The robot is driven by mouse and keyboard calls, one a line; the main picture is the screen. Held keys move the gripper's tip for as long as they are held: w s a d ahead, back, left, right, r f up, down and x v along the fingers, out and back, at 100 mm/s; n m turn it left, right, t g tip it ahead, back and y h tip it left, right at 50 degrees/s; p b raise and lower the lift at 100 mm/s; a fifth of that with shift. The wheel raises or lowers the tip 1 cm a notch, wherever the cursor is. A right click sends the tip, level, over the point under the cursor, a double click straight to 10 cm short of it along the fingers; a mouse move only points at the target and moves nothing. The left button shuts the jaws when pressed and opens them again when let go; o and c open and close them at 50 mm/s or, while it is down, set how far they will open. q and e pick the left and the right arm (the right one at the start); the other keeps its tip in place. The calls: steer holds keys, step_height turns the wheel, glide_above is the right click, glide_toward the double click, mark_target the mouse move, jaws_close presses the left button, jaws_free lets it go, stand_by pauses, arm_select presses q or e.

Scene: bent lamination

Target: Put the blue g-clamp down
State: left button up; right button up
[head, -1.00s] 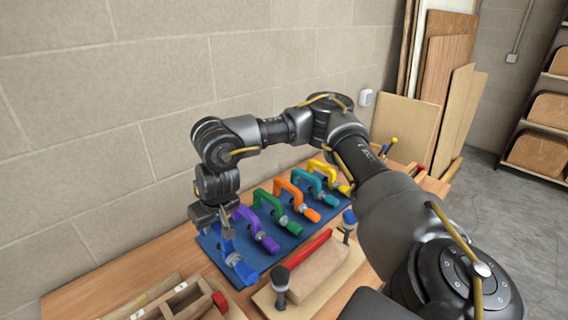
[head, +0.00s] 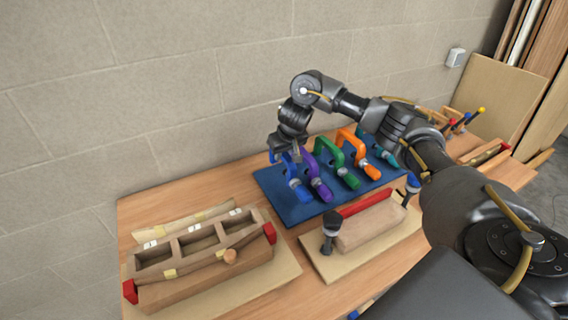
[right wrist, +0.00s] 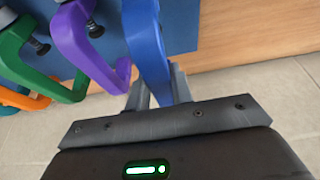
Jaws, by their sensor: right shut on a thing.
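The blue g-clamp (head: 298,187) is at the left end of a row of coloured clamps, over the left part of the blue mat (head: 298,212). My right gripper (head: 284,152) is shut on the upper part of its frame, from above. In the right wrist view the blue g-clamp (right wrist: 146,40) runs up from between the fingers (right wrist: 157,88), beside the purple clamp (right wrist: 88,50). I cannot tell whether the clamp touches the mat. My left gripper is not in view.
Purple (head: 319,184), green (head: 349,178), orange (head: 371,170) and teal (head: 392,158) clamps stand to the right, close together. A wooden form (head: 205,265) is at the front left, and a clamped block (head: 370,226) in front of the mat. The wall is behind.

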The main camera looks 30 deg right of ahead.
steer(key=shift+w+f, duration=0.1)
steer(key=shift+f, duration=0.15)
steer(key=shift+d+f, duration=0.15)
steer(key=shift+f, duration=1.35)
steer(key=shift+f, duration=0.15)
steer(key=o, duration=0.9)
